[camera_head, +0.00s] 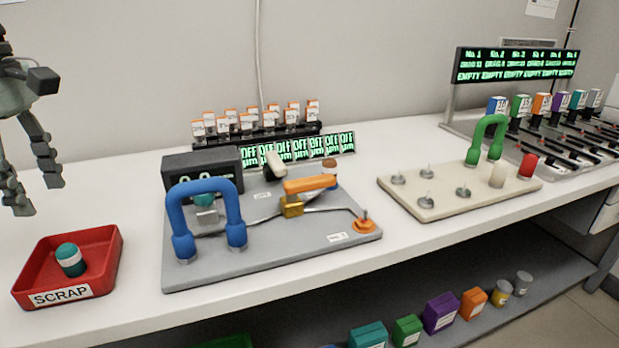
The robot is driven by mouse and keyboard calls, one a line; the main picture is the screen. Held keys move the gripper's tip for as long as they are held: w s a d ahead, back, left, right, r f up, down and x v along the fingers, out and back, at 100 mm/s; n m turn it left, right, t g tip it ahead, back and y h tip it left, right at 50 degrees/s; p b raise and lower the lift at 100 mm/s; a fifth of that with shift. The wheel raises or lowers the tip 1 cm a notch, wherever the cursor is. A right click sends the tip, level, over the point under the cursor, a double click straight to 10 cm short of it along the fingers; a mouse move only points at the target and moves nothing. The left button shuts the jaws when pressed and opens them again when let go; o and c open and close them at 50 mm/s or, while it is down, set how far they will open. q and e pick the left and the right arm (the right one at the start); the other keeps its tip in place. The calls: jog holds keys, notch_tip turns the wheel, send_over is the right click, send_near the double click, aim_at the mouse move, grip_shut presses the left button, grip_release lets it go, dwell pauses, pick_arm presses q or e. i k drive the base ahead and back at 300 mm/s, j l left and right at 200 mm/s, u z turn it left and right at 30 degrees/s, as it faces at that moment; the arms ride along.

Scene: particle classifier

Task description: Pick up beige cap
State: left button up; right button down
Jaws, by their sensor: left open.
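A small beige cap (497,176) stands upright on the right part of the cream board (445,205), beside a red cap (528,165). My left gripper (37,196) hangs at the far left, above and behind the red scrap tray. It is open and empty, with its fingers pointing down, far from the beige cap. My right gripper is not in view.
A green arched handle (487,138) rises from the board behind the beige cap. The grey machine (270,245) with a blue handle (205,212) stands mid-table. The scrap tray (105,265) holds a teal-capped piece (70,260). Coloured boxes (440,312) sit on the lower shelf.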

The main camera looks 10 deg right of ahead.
aim_at(501, 168)
jog(key=k, duration=1)
